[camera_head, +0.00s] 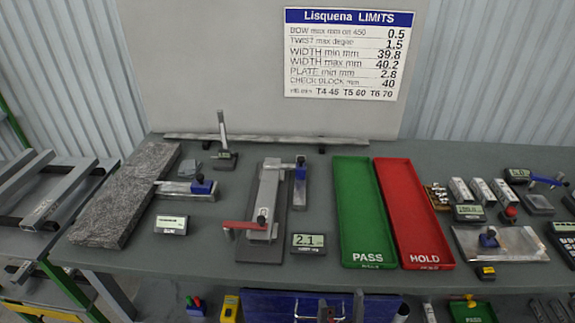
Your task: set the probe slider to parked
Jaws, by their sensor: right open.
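Several blue-knobbed parts could be the probe slider; no readable label singles one out. One blue block (203,186) sits on a metal bar reaching left to the granite slab (125,195). Another blue block (300,162) tops a narrow upright piece at the right of the metal fixture (268,185), which has a red lever (244,226) at its front. A blue knob (488,238) stands on a metal plate at the right. My right gripper (340,309) is low at the bottom edge, in front of the table, open and empty, touching none of these. My left gripper is not in view.
A green PASS tray (342,162) and a red HOLD tray (421,264) lie mid-table. A display reading 2.1 (308,242) sits beside the fixture. A gauge stand (223,145) is behind. Blocks and small instruments crowd the right. A limits sign (348,53) hangs behind.

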